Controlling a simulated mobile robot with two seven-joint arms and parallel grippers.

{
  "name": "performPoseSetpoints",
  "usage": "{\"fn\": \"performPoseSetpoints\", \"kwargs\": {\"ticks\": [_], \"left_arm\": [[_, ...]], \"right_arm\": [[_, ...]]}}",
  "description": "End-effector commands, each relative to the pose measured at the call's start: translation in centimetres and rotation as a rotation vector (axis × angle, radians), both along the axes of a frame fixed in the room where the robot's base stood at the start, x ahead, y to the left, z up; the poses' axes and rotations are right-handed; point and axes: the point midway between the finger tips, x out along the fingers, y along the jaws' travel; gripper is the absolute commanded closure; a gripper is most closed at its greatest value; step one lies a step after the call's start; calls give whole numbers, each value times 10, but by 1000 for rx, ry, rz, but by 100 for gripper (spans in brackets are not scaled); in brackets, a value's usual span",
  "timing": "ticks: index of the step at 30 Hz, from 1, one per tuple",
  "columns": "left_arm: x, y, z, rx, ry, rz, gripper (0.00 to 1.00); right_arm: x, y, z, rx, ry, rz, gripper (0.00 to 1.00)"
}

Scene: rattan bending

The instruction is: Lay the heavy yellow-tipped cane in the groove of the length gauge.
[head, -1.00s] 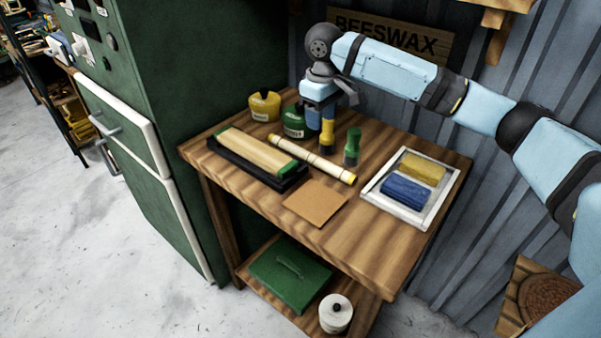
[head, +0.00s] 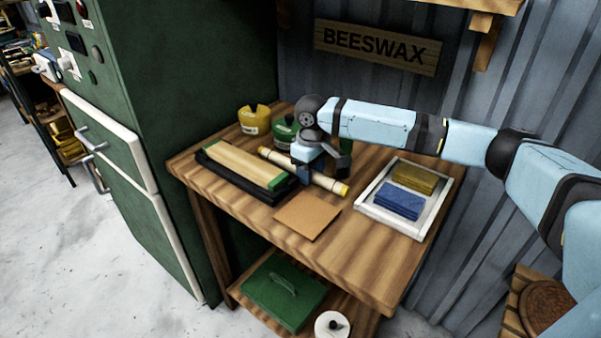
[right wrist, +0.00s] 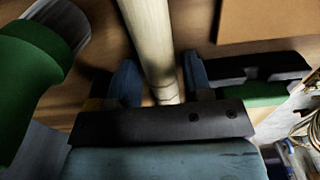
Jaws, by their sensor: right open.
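The pale cane with a yellow tip (head: 333,186) lies on the wooden bench. My right gripper (head: 306,174) is low over its middle, hiding part of it. In the right wrist view the cane (right wrist: 149,40) runs between the two blue fingers of my open gripper (right wrist: 161,84), with a gap seen at the right finger. Beside the cane lies a long black holder (head: 213,171) with a pale piece with green ends in it. No groove shows clearly there, so I cannot tell if it is the length gauge. My left gripper is out of view.
A brown square sheet (head: 307,216) lies in front of the cane. A white tray (head: 422,227) with yellow and blue blocks stands at right. Yellow (head: 254,119) and green (head: 285,129) pots stand behind. In the right wrist view a green bottle (right wrist: 32,75) is close at left.

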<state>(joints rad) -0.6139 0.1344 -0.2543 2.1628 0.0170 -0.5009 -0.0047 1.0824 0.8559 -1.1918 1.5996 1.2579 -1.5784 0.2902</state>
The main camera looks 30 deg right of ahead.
Motion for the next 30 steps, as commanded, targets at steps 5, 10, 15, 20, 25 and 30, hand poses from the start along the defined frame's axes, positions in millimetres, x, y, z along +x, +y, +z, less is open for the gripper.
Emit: {"fn": "performPoseSetpoints", "kwargs": {"ticks": [5, 10, 15, 20, 25, 30], "left_arm": [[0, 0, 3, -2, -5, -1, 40], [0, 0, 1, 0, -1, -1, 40], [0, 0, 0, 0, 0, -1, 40], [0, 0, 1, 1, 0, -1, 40], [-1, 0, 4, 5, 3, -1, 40], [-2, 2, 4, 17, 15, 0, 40]], "right_arm": [[0, 0, 0, 0, -1, 0, 54], [0, 0, 0, 0, -1, 0, 89], [0, 0, 0, 0, -1, 0, 97], [0, 0, 3, 1, -2, 0, 97], [1, 0, 27, 2, -3, 0, 97], [1, 1, 72, 2, -6, 1, 97]]}}
